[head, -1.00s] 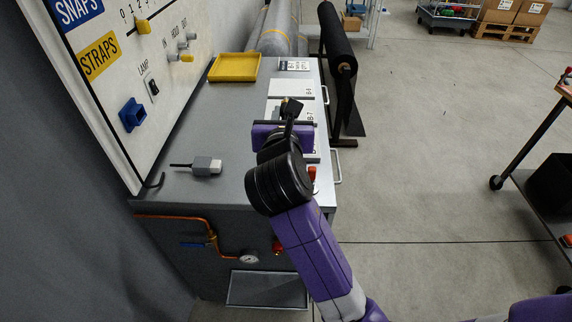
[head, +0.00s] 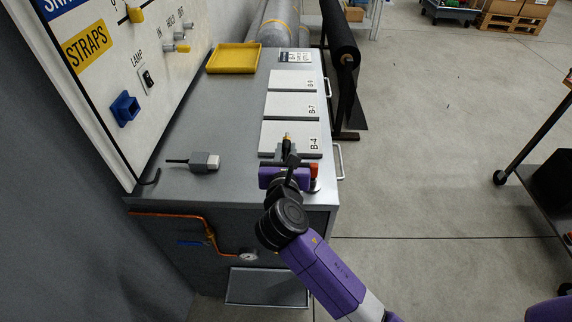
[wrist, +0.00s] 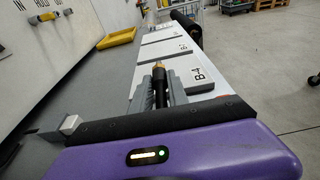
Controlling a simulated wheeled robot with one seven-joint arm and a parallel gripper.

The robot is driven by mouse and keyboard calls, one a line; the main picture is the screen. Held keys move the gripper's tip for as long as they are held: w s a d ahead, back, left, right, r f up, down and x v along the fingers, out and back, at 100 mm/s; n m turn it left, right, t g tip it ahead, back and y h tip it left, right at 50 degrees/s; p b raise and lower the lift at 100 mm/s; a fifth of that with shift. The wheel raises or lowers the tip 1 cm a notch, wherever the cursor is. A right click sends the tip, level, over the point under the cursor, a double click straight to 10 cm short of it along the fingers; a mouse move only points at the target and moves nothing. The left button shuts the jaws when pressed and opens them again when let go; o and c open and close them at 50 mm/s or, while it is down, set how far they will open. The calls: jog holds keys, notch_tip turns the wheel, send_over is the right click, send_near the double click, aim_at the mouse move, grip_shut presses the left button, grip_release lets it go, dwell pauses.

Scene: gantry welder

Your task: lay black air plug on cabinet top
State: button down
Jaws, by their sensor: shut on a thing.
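The black air plug (wrist: 158,78), with a brass-coloured part, is between the fingers of my gripper (wrist: 160,95) in the wrist view. In the head view the plug (head: 287,140) shows small, beyond the purple gripper body. My gripper (head: 288,152) is shut on it near the front end of the cabinet top (head: 235,130). The plug appears over the near edge of the white B-4 plate (head: 285,128); I cannot tell whether it touches. The finger pads partly hide the plug.
A grey connector with a short cable (head: 205,161) lies on the cabinet top at left. White B-7 (head: 288,106) and B-8 plates (head: 288,80) lie farther back, with a yellow tray (head: 232,57). A red knob (head: 314,170) stands beside my gripper. The left-middle top is clear.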

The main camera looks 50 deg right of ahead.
jog(key=shift+f, duration=2.35)
jog(key=shift+f, duration=0.3)
jog(key=shift+f+b, duration=0.3)
jog(key=c, duration=1.3)
grip_release()
